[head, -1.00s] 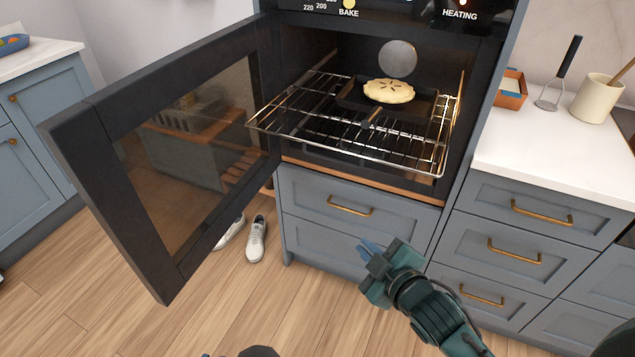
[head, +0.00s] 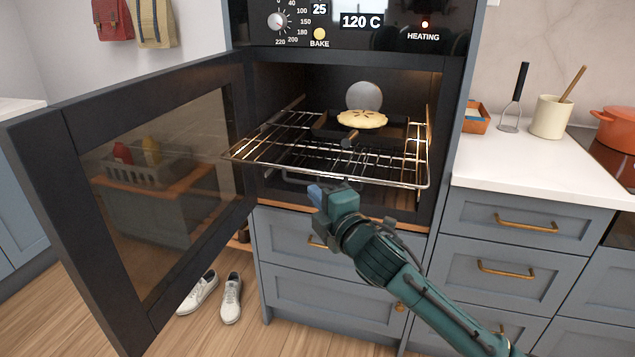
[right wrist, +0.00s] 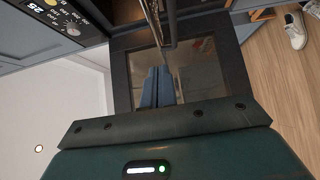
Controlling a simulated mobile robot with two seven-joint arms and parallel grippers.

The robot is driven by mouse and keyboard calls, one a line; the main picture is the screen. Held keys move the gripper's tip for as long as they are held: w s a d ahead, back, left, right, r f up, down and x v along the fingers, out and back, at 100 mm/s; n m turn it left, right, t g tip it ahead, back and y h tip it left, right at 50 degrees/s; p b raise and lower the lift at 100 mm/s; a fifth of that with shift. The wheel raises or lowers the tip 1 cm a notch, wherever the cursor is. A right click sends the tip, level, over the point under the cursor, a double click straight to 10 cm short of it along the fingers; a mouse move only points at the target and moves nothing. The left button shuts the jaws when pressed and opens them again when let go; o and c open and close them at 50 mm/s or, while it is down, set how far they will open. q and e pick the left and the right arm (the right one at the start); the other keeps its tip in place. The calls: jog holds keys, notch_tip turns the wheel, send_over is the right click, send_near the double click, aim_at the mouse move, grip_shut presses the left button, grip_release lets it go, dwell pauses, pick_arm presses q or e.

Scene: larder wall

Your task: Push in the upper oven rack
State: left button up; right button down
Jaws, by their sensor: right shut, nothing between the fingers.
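The upper oven rack (head: 375,180), a wire shelf, sticks out of the open oven. A dark pan (head: 325,126) with a pie (head: 362,119) sits on its rear part. My right gripper (head: 315,193) is shut and empty, just below and in front of the rack's front rail in the head view. I cannot tell whether it touches the rail. In the right wrist view the blue fingers (right wrist: 157,88) lie together, with a metal bar (right wrist: 154,22) beyond them, likely the rack's front rail. My left gripper is not in view.
The oven door (head: 150,190) hangs wide open on the left. Drawers (head: 335,285) lie below the oven, and white shoes (head: 231,298) stand on the floor. The counter (head: 540,170) at right holds a utensil crock (head: 550,118) and a red pot (head: 617,130).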

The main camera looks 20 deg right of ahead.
aim_at(309, 172)
jog(key=w, duration=0.2)
jog(key=w+d, duration=0.1)
jog(key=w, duration=0.2)
jog(key=shift+w+d, duration=0.35)
